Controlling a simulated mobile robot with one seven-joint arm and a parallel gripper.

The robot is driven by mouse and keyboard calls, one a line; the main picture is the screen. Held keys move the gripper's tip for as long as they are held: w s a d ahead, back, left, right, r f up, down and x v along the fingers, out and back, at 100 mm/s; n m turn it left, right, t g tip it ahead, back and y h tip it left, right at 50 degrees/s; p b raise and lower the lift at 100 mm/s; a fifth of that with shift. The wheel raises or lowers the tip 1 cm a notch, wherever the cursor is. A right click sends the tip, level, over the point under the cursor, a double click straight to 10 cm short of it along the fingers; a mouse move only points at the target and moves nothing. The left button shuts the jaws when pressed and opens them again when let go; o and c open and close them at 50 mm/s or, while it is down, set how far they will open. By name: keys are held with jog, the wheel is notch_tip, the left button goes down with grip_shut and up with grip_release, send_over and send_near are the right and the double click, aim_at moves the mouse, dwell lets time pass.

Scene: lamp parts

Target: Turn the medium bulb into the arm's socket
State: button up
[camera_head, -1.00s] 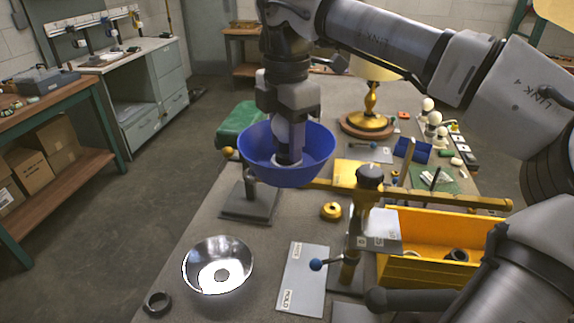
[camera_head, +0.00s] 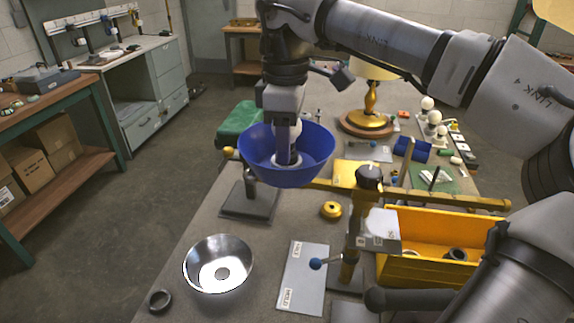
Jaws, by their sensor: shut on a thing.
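A blue bowl-shaped shade (camera_head: 258,163) sits open side up at the left end of the yellow horizontal arm (camera_head: 420,197). My gripper (camera_head: 288,148) points straight down into the shade. It is shut on the white medium bulb (camera_head: 297,130), which shows partly behind the near finger. A pale ring (camera_head: 277,163) shows at the bottom of the shade around the fingertips. The socket itself is hidden by the shade and fingers, so I cannot tell how deep the bulb sits.
A shiny metal bowl (camera_head: 240,255), a dark ring (camera_head: 159,300) and a grey labelled plate (camera_head: 300,285) lie on the near bench. A yellow bin (camera_head: 430,270) stands at right. A lit table lamp (camera_head: 370,105) and several bulbs on a rack (camera_head: 435,118) are farther back.

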jog(key=m, duration=0.4)
jog(key=shift+m, duration=0.4)
jog(key=o, duration=0.7)
jog(key=shift+o, duration=0.2)
jog(key=n, duration=0.3)
jog(key=shift+p, duration=0.4)
jog(key=n, duration=0.4)
